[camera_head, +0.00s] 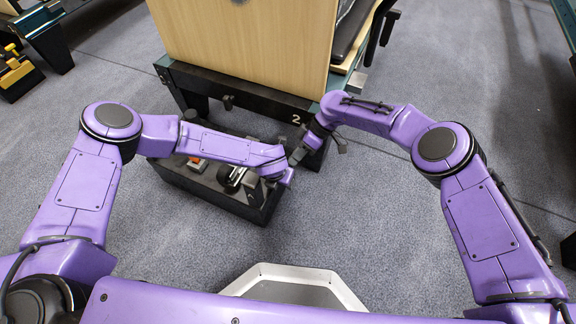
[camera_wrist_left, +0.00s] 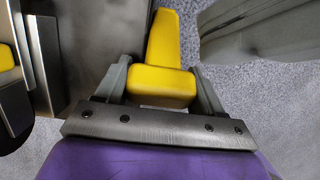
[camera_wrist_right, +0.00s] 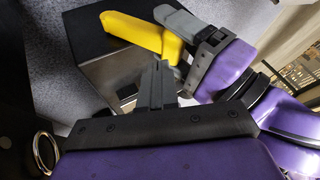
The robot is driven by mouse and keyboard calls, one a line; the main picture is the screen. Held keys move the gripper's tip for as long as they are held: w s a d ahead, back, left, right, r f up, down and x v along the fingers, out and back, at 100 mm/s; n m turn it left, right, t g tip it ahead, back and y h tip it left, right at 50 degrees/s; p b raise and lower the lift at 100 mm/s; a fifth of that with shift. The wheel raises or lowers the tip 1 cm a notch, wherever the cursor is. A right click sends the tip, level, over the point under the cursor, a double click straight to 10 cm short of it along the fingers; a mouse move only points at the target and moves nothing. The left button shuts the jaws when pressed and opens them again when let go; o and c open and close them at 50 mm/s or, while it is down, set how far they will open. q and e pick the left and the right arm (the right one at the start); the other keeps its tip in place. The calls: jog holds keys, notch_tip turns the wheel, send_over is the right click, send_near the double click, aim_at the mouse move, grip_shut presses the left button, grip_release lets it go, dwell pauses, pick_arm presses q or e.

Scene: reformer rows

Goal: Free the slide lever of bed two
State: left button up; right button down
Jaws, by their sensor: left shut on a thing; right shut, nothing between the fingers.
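A yellow lever-like piece (camera_wrist_left: 164,45) stands between the fingers of my left gripper (camera_wrist_left: 163,85), which is shut on it. In the right wrist view the yellow piece (camera_wrist_right: 138,33) lies above a dark block with a shiny metal face (camera_wrist_right: 122,78), with a left gripper finger (camera_wrist_right: 182,22) against its end. My right gripper (camera_wrist_right: 157,84) is shut and empty, just below the yellow piece. In the head view both grippers are close together below the bed marked 2 (camera_head: 292,108); the right one (camera_head: 298,155) is above the left. The yellow piece is hidden there.
A wooden panel (camera_head: 245,45) rises behind. Another frame with a yellow part (camera_head: 15,70) is at far left.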

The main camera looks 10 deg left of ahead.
pick_arm(q)
jog(key=shift+w+a+f, duration=0.1)
jog(key=shift+f, duration=0.05)
pick_arm(e)
jog(key=x, duration=0.4)
jog(key=shift+s+a+f, duration=0.15)
jog(key=shift+a+f, duration=0.05)
jog(key=shift+f, duration=0.1)
